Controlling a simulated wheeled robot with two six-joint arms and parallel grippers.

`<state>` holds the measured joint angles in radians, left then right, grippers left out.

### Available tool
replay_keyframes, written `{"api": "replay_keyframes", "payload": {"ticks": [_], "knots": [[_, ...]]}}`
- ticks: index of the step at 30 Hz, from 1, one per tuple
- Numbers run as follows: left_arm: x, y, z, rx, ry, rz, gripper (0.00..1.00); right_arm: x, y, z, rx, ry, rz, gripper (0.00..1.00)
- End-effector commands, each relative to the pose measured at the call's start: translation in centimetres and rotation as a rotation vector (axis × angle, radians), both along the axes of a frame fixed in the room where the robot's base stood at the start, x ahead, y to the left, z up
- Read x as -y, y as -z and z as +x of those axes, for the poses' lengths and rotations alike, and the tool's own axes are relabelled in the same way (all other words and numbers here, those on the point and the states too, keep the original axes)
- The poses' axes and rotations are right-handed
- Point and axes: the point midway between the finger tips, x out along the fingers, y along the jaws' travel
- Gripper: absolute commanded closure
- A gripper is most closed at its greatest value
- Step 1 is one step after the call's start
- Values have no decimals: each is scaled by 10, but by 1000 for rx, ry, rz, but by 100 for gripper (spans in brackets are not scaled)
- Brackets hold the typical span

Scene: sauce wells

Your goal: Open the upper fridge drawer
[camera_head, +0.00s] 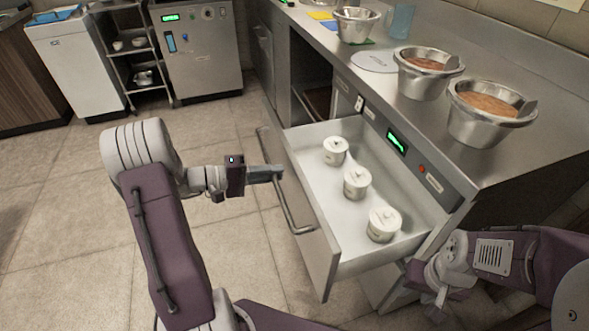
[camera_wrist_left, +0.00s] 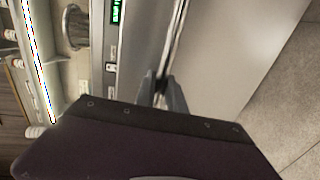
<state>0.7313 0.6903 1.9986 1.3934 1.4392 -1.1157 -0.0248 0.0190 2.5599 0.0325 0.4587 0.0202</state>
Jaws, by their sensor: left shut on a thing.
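The upper fridge drawer (camera_head: 318,245) stands pulled out from under the steel counter, with its white inside showing. Several white lidded tubs stand in it, one of them in the middle (camera_head: 357,183). A long bar handle (camera_head: 292,218) runs along its front. My left gripper (camera_head: 280,174) is shut on the handle, and its fingers (camera_wrist_left: 163,92) also show at the bar in the left wrist view. My right gripper (camera_head: 428,284) is low beside the drawer's right end; its fingers are not clear.
Two steel pots of reddish sauce (camera_head: 490,105) stand on the counter (camera_head: 375,88), with a steel bowl (camera_head: 356,24) further back. A green-lit panel (camera_head: 397,142) sits above the drawer. The tiled floor (camera_head: 75,195) to the left is open.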

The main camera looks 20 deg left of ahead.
Motion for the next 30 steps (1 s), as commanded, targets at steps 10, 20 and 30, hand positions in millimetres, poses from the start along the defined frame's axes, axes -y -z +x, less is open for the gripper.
{"api": "replay_keyframes", "payload": {"ticks": [10,20,30], "knots": [[-25,1,-19,-3,2,2,100,0,1,0,0,0,0,64],[-27,1,-21,-2,3,1,100,0,1,0,0,0,0,64],[-27,1,-20,-1,2,1,65,0,1,0,0,0,0,64]]}}
